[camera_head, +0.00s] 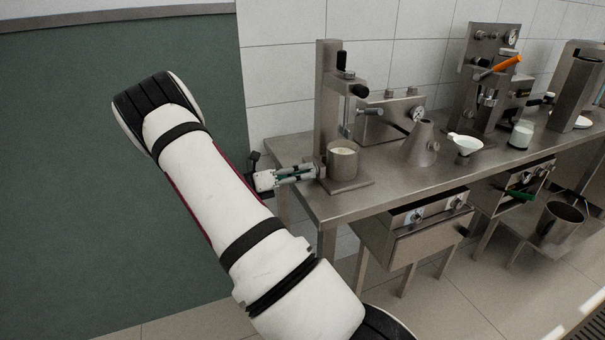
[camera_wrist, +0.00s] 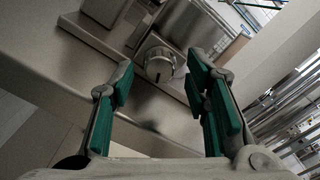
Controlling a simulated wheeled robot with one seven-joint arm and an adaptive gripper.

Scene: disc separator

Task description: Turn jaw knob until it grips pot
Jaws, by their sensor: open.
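The pot (camera_head: 343,155) is a metal cup with pale contents, standing upright on the base of the disc separator (camera_head: 327,110) at the near-left end of the bench. The jaw knob (camera_wrist: 159,62) is a round silver knob with a dark mark on its face, seen in the wrist view beyond and between my fingertips. My gripper (camera_head: 316,171) is beside the machine's left side, low by the pot. In the wrist view my gripper (camera_wrist: 162,88) is open, with a green-padded finger on each side of the knob. I cannot tell whether either finger touches it. The jaws at the pot are hidden.
The steel bench (camera_head: 390,187) runs to the right. A metal cone (camera_head: 420,145), a white funnel (camera_head: 465,144) and a machine with an orange handle (camera_head: 498,68) stand on it. Drawers (camera_head: 420,225) hang below its front edge. Floor in front is clear.

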